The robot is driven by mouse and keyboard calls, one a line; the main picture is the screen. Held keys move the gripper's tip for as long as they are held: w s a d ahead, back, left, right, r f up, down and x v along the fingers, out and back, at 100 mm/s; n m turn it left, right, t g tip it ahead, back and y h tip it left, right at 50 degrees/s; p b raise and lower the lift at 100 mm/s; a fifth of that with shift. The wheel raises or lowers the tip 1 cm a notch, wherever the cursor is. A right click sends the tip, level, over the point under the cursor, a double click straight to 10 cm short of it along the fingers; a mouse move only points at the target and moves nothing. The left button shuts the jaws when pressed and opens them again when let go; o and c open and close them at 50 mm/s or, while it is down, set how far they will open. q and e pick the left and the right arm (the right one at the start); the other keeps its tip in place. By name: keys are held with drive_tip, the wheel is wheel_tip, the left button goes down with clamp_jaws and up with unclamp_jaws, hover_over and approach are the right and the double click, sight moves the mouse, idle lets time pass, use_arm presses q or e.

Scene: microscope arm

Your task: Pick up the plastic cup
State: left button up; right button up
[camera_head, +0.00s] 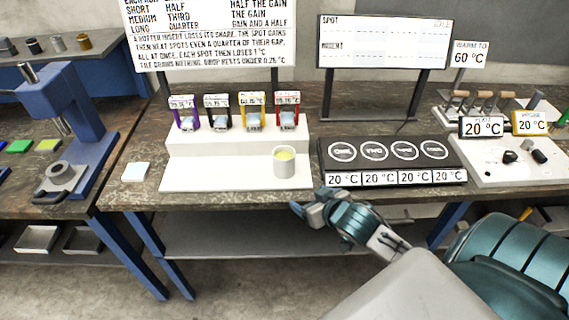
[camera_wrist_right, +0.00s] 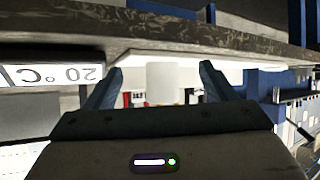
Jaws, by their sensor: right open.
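The plastic cup (camera_head: 285,161) is a whitish, upright cup with pale yellow inside, standing on the low front part of the white stepped stand. My right gripper (camera_head: 308,205) is at the front edge of the table, in front of and a little right of the cup, apart from it. In the right wrist view, which looks upside down, the cup (camera_wrist_right: 165,83) shows pale beyond and between the two spread, empty fingers. My left gripper is not in view.
The white stand (camera_head: 225,147) carries several small coloured holders with displays on its upper step. A black four-spot plate (camera_head: 390,152) with 20 °C labels lies right of the cup. A white pad (camera_head: 135,172) and a blue press (camera_head: 70,125) are at left.

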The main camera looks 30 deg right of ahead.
drive_tip(key=t, duration=0.2)
approach(290, 168)
drive_tip(key=shift+w+d+f+y, duration=0.2)
drive_tip(key=shift+w+d+f, duration=0.1)
drive_tip(key=shift+w, duration=0.3)
drive_tip(key=shift+w+d+f+y, duration=0.2)
drive_tip(key=shift+w+d+f, duration=0.05)
drive_tip(key=shift+w, duration=0.4)
drive_tip(key=x, duration=0.4)
drive_tip(key=shift+w+p, duration=0.2)
drive_tip(key=shift+p, duration=0.2)
drive_tip(key=p+x, duration=0.1)
drive_tip(key=x, duration=0.1)
drive_tip(key=p+x, duration=0.1)
drive_tip(key=x, duration=0.1)
drive_tip(key=shift+w+a, duration=0.2)
drive_tip(key=shift+w, duration=0.05)
drive_tip(key=shift+w+f, duration=0.35)
drive_tip(key=shift+w, duration=0.1)
drive_tip(key=shift+s, duration=0.1)
drive_tip(key=shift+c, duration=1.2)
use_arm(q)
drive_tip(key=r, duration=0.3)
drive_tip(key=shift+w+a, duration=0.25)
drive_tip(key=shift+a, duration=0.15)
use_arm(e)
drive_tip(key=c, duration=0.8)
